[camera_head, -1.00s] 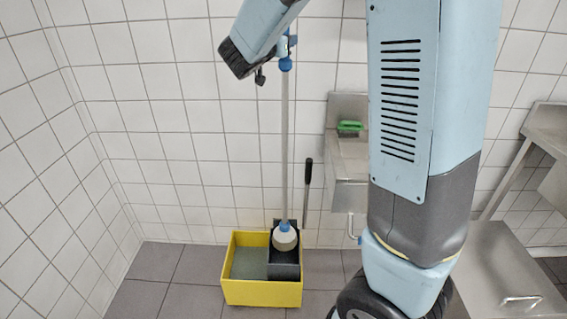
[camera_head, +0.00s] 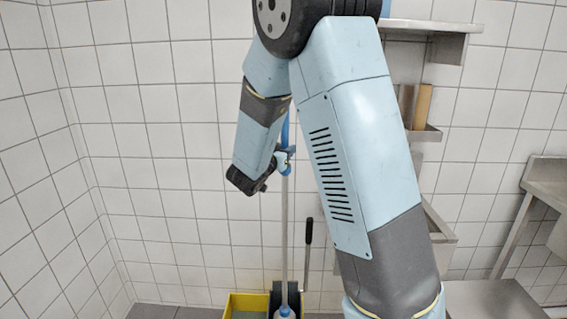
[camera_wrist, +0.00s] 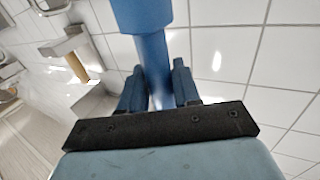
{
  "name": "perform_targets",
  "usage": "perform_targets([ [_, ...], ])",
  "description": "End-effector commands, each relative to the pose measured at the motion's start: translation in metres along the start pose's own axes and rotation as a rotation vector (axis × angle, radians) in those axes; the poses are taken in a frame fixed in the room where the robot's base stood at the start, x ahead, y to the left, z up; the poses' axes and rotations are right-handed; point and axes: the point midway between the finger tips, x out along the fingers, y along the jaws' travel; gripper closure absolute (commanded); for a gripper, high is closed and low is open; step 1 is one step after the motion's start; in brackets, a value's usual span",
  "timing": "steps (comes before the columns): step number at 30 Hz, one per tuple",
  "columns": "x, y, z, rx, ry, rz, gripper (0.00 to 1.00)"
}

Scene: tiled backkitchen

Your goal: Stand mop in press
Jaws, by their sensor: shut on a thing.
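The mop has a blue upper handle and a pale grey shaft (camera_head: 285,220) and stands almost upright in the head view. My gripper (camera_head: 285,157) is shut on its blue upper part. In the wrist view the blue handle (camera_wrist: 154,60) runs between the two fingers of my gripper (camera_wrist: 159,88). The mop's blue collar (camera_head: 286,311) shows at the bottom edge, by the black press (camera_head: 276,290) on the yellow bucket (camera_head: 236,300). Most of the mop head is cut off by the frame, so I cannot tell whether it sits inside the press.
The press's dark lever (camera_head: 308,232) stands up right of the shaft. A steel sink (camera_head: 441,232) is on the back wall behind my arm, with a shelf (camera_head: 430,50) above. Another steel unit (camera_head: 545,185) is at the right. The left wall is clear.

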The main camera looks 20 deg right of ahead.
Motion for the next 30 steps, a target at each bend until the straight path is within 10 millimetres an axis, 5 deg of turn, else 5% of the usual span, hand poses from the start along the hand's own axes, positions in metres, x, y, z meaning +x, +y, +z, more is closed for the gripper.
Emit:
perform_targets([
  [12, 0.0, 0.0, 0.037, 0.0, 0.002, 0.0, 1.0],
  [23, 0.0, 0.0, 0.04, 0.001, 0.002, 0.0, 1.0],
  [24, 0.0, 0.0, 0.04, 0.0, 0.0, -0.001, 0.65],
  [30, 0.0, 0.0, 0.04, 0.0, 0.0, -0.001, 0.46],
])
